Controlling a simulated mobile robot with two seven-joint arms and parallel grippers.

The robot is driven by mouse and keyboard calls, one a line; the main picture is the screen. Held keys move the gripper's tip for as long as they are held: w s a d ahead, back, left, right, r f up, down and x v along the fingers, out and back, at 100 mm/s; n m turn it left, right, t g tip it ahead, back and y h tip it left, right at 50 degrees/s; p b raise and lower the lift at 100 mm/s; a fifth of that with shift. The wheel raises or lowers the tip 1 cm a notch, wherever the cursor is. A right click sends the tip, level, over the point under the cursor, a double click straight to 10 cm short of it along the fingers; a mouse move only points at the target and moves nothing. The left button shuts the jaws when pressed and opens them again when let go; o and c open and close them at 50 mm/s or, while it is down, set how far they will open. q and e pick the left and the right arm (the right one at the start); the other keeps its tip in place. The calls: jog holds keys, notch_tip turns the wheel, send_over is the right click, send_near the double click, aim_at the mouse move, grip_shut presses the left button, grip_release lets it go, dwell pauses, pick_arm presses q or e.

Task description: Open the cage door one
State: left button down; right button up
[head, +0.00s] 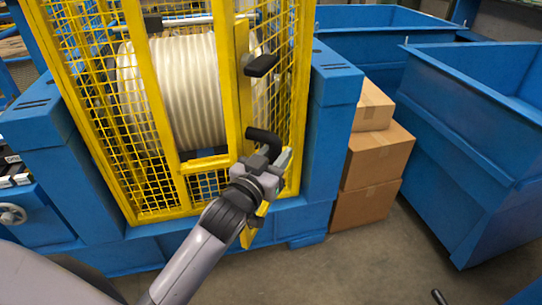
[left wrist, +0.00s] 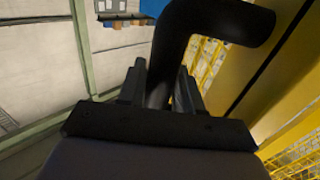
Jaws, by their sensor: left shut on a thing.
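The yellow mesh cage (head: 152,100) stands around a large pale ribbed drum (head: 182,85). Its front has yellow door frames with two black handles, an upper one (head: 262,66) and a lower bent one (head: 264,138). My left gripper (head: 268,162) is at the lower handle, in front of the cage. In the left wrist view the jaws are shut on the stem of this black handle (left wrist: 215,20), beside a yellow frame bar (left wrist: 285,85). I cannot tell for sure whether the door stands slightly ajar.
A blue machine frame (head: 336,120) flanks the cage. Stacked cardboard boxes (head: 377,152) stand right of it, and large blue bins (head: 455,130) stand further right. A grey handwheel (head: 12,214) is at the left. Some concrete floor (head: 380,245) is clear at the front right.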

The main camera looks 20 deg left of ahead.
pick_arm(q)
jog(key=shift+w+d+y, duration=0.15)
jog(key=shift+d+y, duration=0.15)
jog(key=shift+d, duration=0.2)
jog(key=c, duration=0.9)
grip_release()
jog(key=shift+s+a+b, duration=0.1)
jog(key=shift+s+b, duration=0.2)
jog(key=shift+s, duration=3.35)
